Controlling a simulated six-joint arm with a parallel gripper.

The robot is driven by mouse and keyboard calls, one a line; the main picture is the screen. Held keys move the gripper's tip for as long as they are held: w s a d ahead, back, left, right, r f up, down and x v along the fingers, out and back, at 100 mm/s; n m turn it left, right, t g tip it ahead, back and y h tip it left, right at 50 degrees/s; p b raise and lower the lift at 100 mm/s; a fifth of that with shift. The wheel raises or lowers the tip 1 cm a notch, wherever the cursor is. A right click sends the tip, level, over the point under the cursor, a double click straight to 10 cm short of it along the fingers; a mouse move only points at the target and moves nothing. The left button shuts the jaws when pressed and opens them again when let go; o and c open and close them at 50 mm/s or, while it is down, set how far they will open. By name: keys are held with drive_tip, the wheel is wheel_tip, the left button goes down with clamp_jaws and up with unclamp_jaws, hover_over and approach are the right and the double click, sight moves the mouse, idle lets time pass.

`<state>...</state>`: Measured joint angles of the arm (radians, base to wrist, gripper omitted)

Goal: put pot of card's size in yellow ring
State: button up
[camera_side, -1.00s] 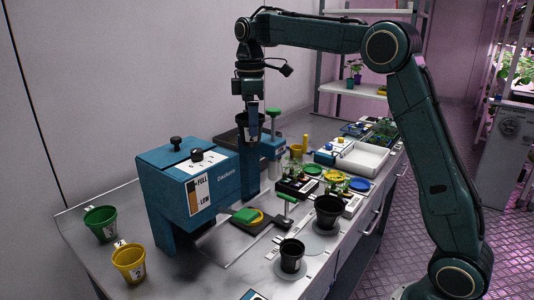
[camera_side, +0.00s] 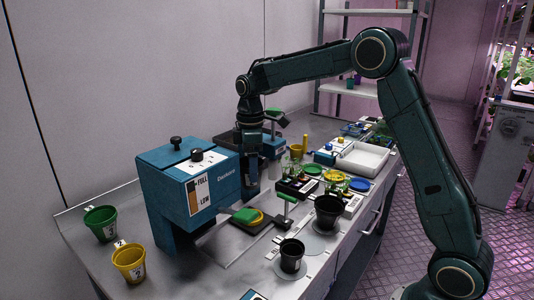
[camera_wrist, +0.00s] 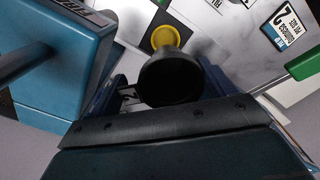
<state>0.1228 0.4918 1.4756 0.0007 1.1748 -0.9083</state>
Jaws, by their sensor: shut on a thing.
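My gripper (camera_side: 251,184) is low over the bench, right beside the blue machine. In the wrist view my gripper is shut on a black pot (camera_wrist: 170,82) with a white label on its left side, partly cut off by a finger. In the side view the pot is hardly visible behind the fingers. A card with a large 2 (camera_wrist: 287,22) lies at upper right in the wrist view. A yellow ring (camera_side: 335,177) lies between a green and a blue one. A round yellow piece (camera_wrist: 165,37) shows beyond the pot; I cannot tell whether it is that ring.
The blue machine (camera_side: 191,185) stands close on the left. Black pots (camera_side: 328,212) (camera_side: 292,255) stand on grey discs. Green (camera_side: 101,223) and yellow (camera_side: 129,262) pots stand at left. A white tray (camera_side: 362,158) is behind.

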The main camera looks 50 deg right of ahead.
drive_tip(key=shift+f, duration=0.6)
drive_tip(key=shift+f, duration=0.2)
drive_tip(key=shift+f, duration=3.95)
drive_tip(key=shift+f, duration=0.75)
drive_tip(key=o, duration=0.9)
drive_tip(key=shift+c, duration=0.2)
drive_tip(key=shift+r, duration=0.15)
wheel_tip(320, 180, up, 14)
drive_tip(key=shift+f, duration=0.25)
